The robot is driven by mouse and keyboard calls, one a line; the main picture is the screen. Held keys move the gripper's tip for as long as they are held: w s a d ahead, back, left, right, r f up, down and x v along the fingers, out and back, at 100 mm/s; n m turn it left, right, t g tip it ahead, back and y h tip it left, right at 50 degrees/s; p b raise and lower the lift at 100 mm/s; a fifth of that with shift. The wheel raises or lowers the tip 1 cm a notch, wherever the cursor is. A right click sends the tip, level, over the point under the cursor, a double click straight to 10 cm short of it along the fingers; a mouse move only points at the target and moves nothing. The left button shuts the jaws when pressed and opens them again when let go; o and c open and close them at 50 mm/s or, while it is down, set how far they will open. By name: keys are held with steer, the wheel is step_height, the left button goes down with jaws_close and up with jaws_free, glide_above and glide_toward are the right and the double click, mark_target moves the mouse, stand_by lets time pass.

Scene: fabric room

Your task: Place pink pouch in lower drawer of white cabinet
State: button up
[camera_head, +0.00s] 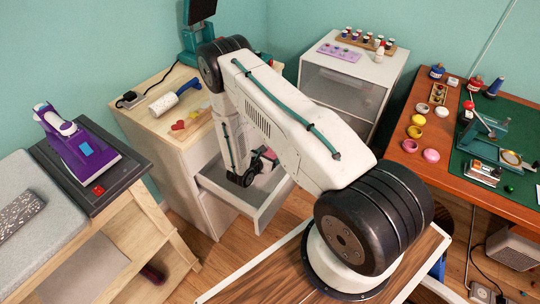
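A pale cabinet with a wooden top (165,125) stands at the centre left. One white drawer (262,212) is pulled out from its front, and its inside is partly covered by my arm. My gripper (258,172) is at or just above this open drawer. My own arm hides much of it, so its fingers cannot be made out. A small pink-red patch (268,153) shows beside the gripper. I cannot tell whether it is the pink pouch or whether it is held. No pouch is clearly visible elsewhere.
Another white cabinet (350,85) stands behind, with a lilac tray (340,52) and several spools on top. A red-brown desk (415,165) with small pots and tools is at right. A purple iron (75,145) stands on a dark board at left.

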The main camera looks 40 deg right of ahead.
steer(key=o, duration=1)
steer(key=shift+f, duration=0.1)
